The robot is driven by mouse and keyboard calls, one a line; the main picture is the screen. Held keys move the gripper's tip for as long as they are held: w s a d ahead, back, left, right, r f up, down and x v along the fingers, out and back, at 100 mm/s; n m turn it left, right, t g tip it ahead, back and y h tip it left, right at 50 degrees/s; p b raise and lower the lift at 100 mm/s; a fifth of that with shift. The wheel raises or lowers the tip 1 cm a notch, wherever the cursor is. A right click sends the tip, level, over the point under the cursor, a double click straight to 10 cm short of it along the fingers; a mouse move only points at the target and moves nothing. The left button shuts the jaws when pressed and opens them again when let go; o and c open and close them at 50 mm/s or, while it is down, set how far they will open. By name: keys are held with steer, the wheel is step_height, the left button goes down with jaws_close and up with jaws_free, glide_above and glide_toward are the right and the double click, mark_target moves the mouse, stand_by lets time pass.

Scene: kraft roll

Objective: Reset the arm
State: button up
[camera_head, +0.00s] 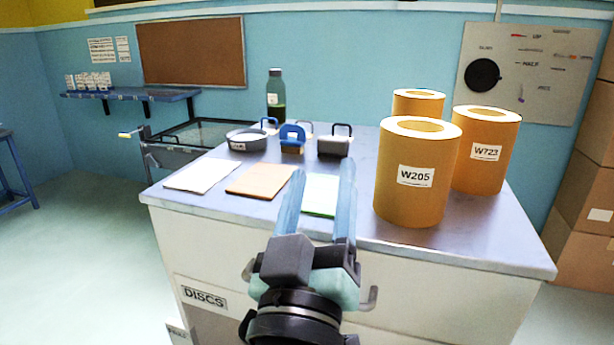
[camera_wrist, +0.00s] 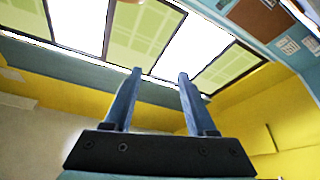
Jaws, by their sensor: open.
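My gripper (camera_head: 319,190) is in the lower middle of the head view, with its two blue fingers apart and nothing between them. It appears in front of the near side of the grey-topped table (camera_head: 285,212). In the wrist view my gripper (camera_wrist: 157,75) is also open and empty. The wrist camera faces upward to the windows (camera_wrist: 150,30) and the yellow upper wall (camera_wrist: 270,100). My fingers partly cover a green-and-white sheet (camera_head: 320,195) in the head view.
Three kraft rolls stand at the table's right, one labelled W205 (camera_head: 414,190) and one W723 (camera_head: 486,150). Several handled tools, a grey pan (camera_head: 246,140) and a bottle (camera_head: 276,95) stand at the back. White (camera_head: 200,174) and brown (camera_head: 261,180) sheets lie front left. Boxes (camera_head: 585,190) stack at right.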

steer(key=s+a+r+m+t+y, duration=0.1)
steer(key=s+r+t+y, duration=0.15)
steer(key=s+r, duration=0.45)
steer(key=s+r+m+t+y, duration=0.1)
steer(key=s+r+m+t, duration=0.2)
steer(key=r, duration=0.9)
step_height(320, 180, up, 20)
steer(key=n+p, duration=0.1)
steer(key=p, duration=2)
steer(key=shift+w+a+r, duration=0.15)
steer(key=shift+w+a, duration=0.05)
steer(key=shift+a, duration=0.05)
